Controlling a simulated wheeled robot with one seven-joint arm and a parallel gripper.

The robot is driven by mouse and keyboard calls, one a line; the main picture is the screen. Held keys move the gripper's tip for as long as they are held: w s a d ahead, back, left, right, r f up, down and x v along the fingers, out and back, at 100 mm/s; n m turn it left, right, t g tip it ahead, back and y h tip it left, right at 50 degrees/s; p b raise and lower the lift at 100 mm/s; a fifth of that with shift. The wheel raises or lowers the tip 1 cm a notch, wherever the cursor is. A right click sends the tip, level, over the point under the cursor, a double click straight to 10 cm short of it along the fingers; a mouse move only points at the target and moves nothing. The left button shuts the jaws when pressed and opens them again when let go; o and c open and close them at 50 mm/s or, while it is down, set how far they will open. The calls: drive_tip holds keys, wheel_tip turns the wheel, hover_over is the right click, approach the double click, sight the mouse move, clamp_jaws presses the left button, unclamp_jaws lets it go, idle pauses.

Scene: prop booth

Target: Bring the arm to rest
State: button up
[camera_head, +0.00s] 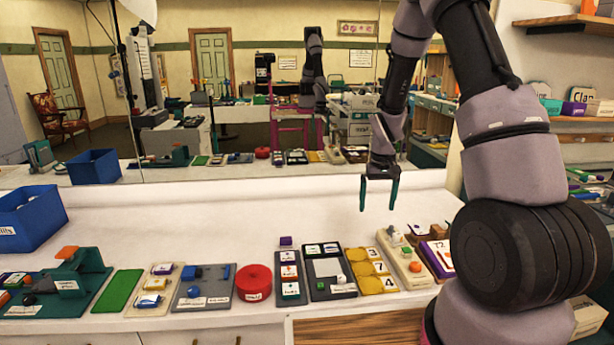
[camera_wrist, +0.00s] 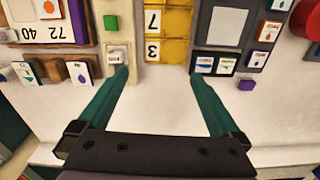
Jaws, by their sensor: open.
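My gripper (camera_head: 379,192) hangs from my arm above the white counter (camera_head: 225,210), behind the row of boards, pointing down. Its two green fingers are apart with nothing between them. In the wrist view my gripper (camera_wrist: 160,72) shows open, with bare counter and the end of a yellow board (camera_wrist: 168,48) between and beyond the fingertips. My arm comes in from the right of the head view and is bent, with the gripper clear of the counter.
A row of boards lies along the counter's front, with a green mat (camera_head: 118,291), a red round box (camera_head: 254,282) and a yellow board (camera_head: 372,270). A mirror (camera_head: 250,100) backs the counter. The counter's middle is clear.

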drive_tip(key=s+a+r+m+t+y, duration=0.15)
drive_tip(key=s+r, duration=0.25)
drive_tip(key=r, duration=0.7)
drive_tip(key=s+r+m+t, duration=0.15)
drive_tip(key=s+r, duration=0.25)
drive_tip(key=r, duration=0.8)
drive_tip(key=s+a+r+t, duration=0.1)
drive_tip(key=s+r+t, duration=0.1)
drive_tip(key=s+r, duration=0.3)
drive_tip(key=s+a+r+m+t, duration=0.1)
drive_tip(key=s+r, duration=0.4)
drive_tip(key=s, duration=0.5)
drive_tip(key=shift+s+t, duration=0.4)
drive_tip(key=shift+t, duration=0.1)
